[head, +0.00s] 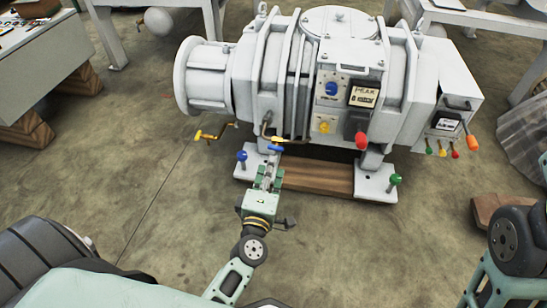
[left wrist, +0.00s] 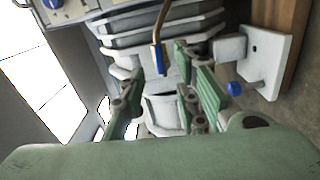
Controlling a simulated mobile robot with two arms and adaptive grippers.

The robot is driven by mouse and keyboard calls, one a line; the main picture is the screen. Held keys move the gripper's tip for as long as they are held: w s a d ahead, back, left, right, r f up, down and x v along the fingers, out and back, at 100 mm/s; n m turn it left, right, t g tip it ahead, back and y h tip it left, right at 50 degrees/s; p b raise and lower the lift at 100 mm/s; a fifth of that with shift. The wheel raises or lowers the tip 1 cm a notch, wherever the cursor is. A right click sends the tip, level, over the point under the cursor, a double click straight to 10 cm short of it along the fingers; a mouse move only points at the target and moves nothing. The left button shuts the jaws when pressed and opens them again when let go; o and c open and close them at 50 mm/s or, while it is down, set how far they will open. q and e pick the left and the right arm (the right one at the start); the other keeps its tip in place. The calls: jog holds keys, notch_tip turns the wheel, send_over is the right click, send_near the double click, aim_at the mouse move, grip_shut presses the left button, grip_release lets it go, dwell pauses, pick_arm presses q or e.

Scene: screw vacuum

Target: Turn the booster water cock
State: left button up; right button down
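A blue-handled cock (head: 276,148) hangs on a thin brass pipe low on the front of the white vacuum machine (head: 335,60). In the left wrist view the blue handle (left wrist: 158,58) points down between and just beyond the fingertips. My left gripper (head: 268,170) is right in front of this cock, with its fingers apart and nothing visibly held. It also shows in the left wrist view (left wrist: 167,88), one finger on each side of the handle's line. Contact with the handle cannot be told. My right gripper is out of view.
A yellow-handled cock (head: 205,135) is left of the gripper. A blue-knobbed post (head: 241,157) and a green-knobbed post (head: 394,181) stand on the base feet. Red (head: 361,140) and orange (head: 472,143) handles are to the right. A wooden beam (head: 318,177) lies beneath. Floor in front is clear.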

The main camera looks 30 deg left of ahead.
pick_arm(q)
jog(key=v, duration=0.6)
dwell(0.3)
